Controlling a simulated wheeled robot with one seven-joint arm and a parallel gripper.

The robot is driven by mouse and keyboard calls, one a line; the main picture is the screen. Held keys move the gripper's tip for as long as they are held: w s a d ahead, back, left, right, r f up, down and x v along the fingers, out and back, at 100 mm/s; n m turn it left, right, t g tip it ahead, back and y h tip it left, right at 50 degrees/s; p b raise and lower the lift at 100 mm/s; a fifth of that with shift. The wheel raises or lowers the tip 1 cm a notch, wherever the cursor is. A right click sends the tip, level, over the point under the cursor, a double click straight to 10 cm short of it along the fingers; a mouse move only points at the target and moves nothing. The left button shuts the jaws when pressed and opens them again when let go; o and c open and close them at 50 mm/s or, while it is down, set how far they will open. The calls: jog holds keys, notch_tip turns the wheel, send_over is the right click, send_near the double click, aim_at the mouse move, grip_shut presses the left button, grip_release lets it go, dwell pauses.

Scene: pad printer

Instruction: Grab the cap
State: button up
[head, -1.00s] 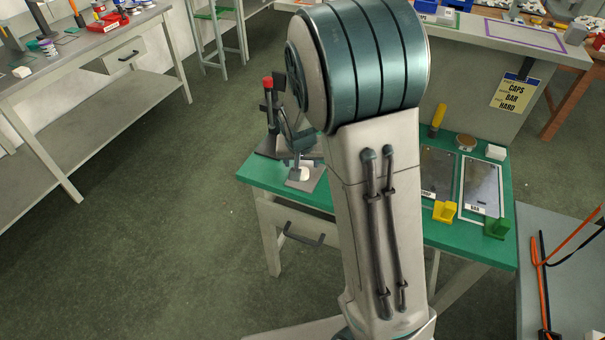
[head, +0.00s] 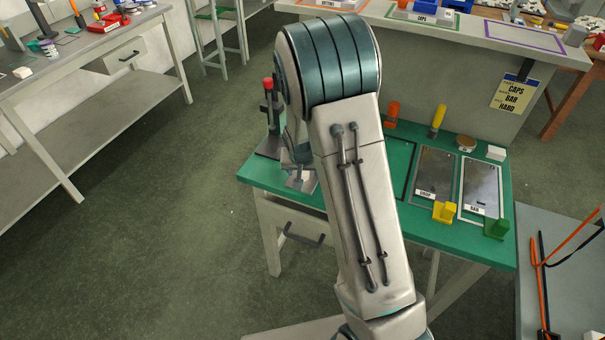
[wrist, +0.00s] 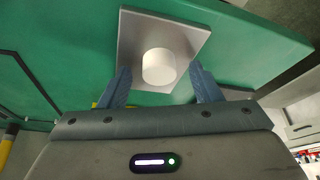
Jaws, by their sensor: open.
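The cap (wrist: 158,67) is a small white cylinder standing on a grey square plate (wrist: 190,38), seen in the wrist view. In the head view the plate (head: 300,182) lies at the front left of the green table, and my gripper hides the cap there. My gripper (wrist: 160,70) is open and empty, with one blue-grey finger on each side of the cap in the picture. A gap shows between each finger and the cap. I cannot tell if the fingertips are down level with it.
A press with a red knob (head: 268,84) stands just behind the plate. A crop-or-drop-labelled panel (head: 434,170), a BAR panel (head: 481,185), a yellow block (head: 446,211) and a green block (head: 497,228) lie to the right. Orange (head: 392,112) and yellow (head: 438,117) handles stand behind.

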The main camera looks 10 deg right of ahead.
jog(key=c, duration=1.1)
jog(key=shift+o, duration=0.2)
jog(key=shift+r, duration=0.15)
